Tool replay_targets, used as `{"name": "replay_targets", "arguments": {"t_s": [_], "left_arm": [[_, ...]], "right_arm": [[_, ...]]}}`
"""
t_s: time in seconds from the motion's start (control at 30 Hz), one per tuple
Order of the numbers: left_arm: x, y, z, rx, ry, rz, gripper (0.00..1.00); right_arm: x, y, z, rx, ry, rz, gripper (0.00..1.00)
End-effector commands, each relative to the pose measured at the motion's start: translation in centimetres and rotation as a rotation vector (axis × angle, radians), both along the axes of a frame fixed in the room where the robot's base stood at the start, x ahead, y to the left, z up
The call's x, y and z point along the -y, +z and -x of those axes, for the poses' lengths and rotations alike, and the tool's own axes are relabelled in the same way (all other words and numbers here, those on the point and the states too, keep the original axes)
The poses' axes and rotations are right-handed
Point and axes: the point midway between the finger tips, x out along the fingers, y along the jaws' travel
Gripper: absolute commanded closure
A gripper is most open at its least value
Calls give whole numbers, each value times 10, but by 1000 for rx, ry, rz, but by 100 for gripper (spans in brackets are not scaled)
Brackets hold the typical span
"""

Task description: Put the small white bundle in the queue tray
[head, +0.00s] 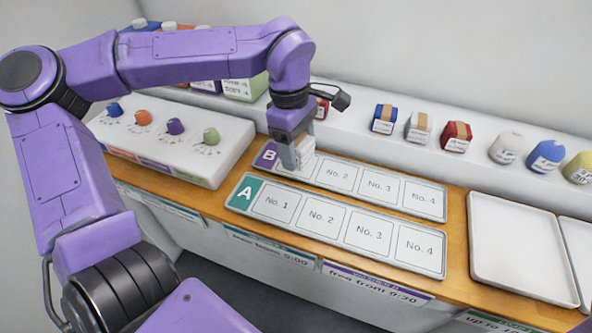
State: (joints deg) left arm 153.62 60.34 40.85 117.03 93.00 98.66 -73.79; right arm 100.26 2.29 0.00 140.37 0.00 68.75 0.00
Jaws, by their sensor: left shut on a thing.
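My left gripper (291,165) reaches down over the purple-marked B tray (441,212). It is shut on a small white bundle (306,147), which is at the No. 1 space beside the B label. The fingers and wrist partly hide the bundle, and I cannot tell whether it touches the tray. The teal-marked A tray (234,207), with spaces No. 1 to No. 4, lies in front and is empty. Spaces No. 2 to No. 4 of the B tray are empty. Another white bundle (507,147) sits on the back ledge at the right. My right gripper is not in view.
The back ledge holds blue (384,119), tan-banded (419,126) and red (456,137) packs, plus blue (546,156) and yellow (580,167) bundles. A white stand with coloured knobs (176,126) is at left. An empty white tray (520,245) lies at right.

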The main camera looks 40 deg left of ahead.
Motion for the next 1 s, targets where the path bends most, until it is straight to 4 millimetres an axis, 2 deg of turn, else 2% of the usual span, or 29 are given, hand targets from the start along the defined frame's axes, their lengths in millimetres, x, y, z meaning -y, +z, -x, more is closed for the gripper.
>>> {"name": "replay_targets", "arguments": {"t_s": [0.03,0.13,0.23,0.33,0.43,0.63,0.7,0.8,1.0], "left_arm": [[-2,-5,8,8,132,1,68],[-4,-3,20,6,371,0,68],[-5,-1,28,1,516,-1,68],[-8,-1,25,-3,579,-2,68],[-17,-9,6,-7,591,-6,68],[-42,-35,-49,-7,589,-8,68],[-48,-53,-62,-10,586,-7,68],[-56,-74,-78,-6,585,-6,68],[-63,-97,-95,-4,584,-5,68]], "right_arm": [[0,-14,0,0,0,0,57],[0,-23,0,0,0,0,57],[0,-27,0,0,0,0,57],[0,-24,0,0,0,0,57],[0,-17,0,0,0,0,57],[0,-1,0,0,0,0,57],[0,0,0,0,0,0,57],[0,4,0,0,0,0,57],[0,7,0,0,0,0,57]]}}
